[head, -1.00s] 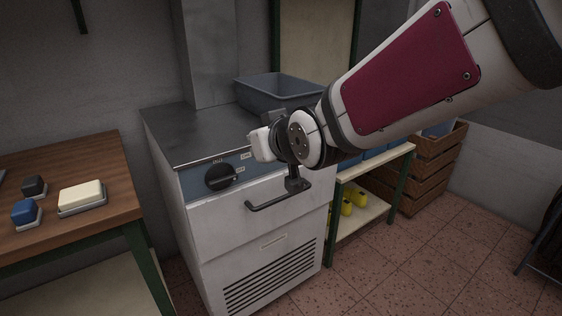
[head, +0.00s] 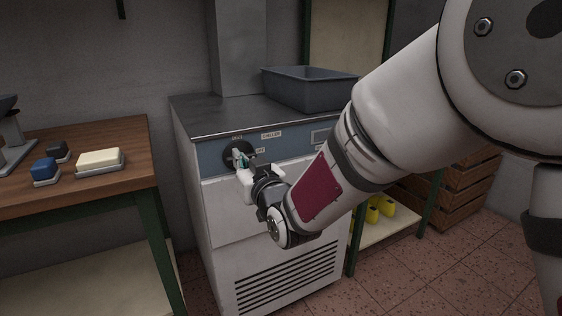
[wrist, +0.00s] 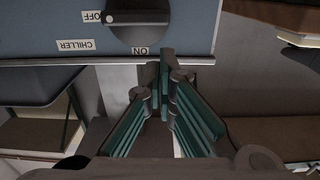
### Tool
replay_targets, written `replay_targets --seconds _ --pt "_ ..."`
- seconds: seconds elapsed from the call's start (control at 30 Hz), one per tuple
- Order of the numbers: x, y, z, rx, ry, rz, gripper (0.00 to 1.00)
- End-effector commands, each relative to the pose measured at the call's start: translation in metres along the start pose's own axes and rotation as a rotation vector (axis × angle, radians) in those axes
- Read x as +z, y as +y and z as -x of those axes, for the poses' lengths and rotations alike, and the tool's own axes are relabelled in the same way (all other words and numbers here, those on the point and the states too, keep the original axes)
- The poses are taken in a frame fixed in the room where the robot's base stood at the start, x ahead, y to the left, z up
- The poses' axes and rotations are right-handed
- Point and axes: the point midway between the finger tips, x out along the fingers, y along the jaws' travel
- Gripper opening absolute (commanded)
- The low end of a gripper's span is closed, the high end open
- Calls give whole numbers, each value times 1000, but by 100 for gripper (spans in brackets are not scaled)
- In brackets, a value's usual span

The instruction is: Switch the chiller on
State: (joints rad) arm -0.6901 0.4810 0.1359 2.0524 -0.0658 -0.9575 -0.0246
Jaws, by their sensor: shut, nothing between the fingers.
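The chiller (head: 220,215) is a white cabinet with a steel top and a blue control strip. Its round black knob (head: 229,147) is at the strip's left end, partly hidden behind my gripper (head: 240,158). The wrist view shows the knob (wrist: 140,22) upside down, cut by the top edge. Its white mark is beside the OFF label (wrist: 92,17). The ON label (wrist: 140,50) sits a quarter turn away. My gripper (wrist: 165,75) is shut and empty, its green-padded fingertips close to the knob near ON. I cannot tell whether they touch it.
A grey bin (head: 308,88) stands on the chiller top. A wooden table (head: 85,190) at left holds a butter-coloured block (head: 99,160) and blue and dark blocks. A shelf with yellow items (head: 373,212) and wooden crates (head: 450,200) stand at right, partly behind my arm.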

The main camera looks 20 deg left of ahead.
Motion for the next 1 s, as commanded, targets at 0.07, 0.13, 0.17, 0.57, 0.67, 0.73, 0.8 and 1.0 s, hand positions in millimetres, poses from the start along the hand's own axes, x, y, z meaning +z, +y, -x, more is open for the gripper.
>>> replay_targets --seconds 0.07,0.13,0.17,0.57,0.67,0.73,0.8,1.0 --pt "-1 -1 -9 -1 -1 0 0" --pt "-2 -1 -17 -1 0 0 0" --pt "-1 -1 -20 -1 -1 0 0" --pt "2 0 -62 0 -1 1 0" --pt "1 0 -70 1 0 1 0" --pt "1 0 -74 0 -1 1 0" --pt "1 0 -77 0 -1 1 0" --pt "0 0 -80 0 -1 0 0"
